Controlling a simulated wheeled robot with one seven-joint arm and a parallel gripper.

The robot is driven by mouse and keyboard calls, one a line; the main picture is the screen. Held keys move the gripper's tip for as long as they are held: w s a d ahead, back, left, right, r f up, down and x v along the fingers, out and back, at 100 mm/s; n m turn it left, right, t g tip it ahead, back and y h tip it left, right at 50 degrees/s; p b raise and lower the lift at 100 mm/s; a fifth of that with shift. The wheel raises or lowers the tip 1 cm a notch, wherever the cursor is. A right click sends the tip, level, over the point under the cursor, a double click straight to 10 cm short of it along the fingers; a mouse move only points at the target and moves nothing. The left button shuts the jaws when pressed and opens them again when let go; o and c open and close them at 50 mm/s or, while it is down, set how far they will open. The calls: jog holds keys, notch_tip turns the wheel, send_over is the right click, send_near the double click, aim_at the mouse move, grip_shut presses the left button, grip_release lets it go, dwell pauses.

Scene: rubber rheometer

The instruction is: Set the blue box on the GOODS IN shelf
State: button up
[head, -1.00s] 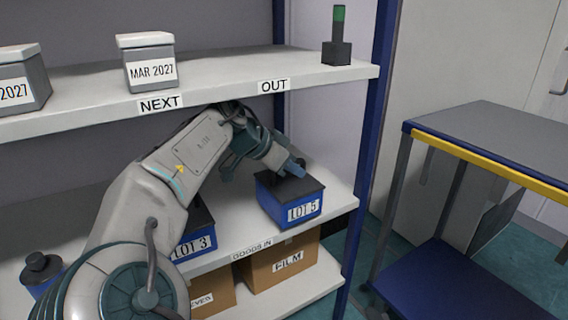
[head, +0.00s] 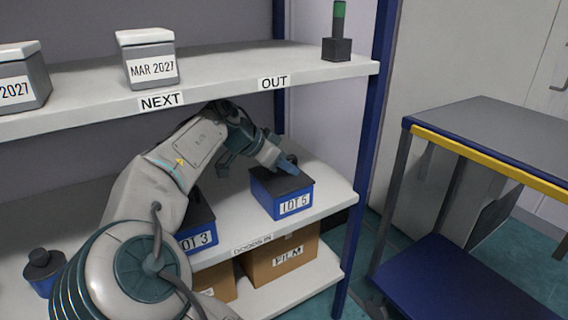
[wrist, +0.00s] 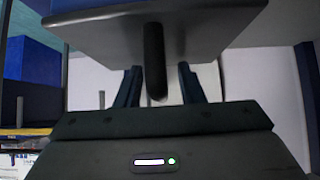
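The blue box labelled LOT 5 (head: 268,200), with a dark lid, is upright at the right end of the middle shelf (head: 228,238), which carries the GOODS IN label. It looks to be resting there, close to the front edge. My gripper (head: 288,164) is at the top of this box. In the wrist view, the dark knob (wrist: 154,60) of the lid (wrist: 205,30) stands between the two fingers of my gripper (wrist: 160,85). A gap shows on each side of the knob, so the fingers are open around it.
A blue LOT 3 box (head: 203,215) stands left of it, partly behind my arm, and another blue box (head: 42,270) is farther left. The upper shelf (head: 220,78) runs above my arm. A blue post (head: 367,150) and a trolley (head: 490,130) are at right.

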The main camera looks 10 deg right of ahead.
jog(key=shift+r, duration=0.25)
jog(key=shift+a+r+p, duration=0.2)
jog(key=shift+r+p, duration=0.1)
jog(key=shift+p, duration=0.3)
jog(key=s+a+p, duration=0.4)
jog(key=a, duration=0.8)
jog(key=shift+d, duration=0.1)
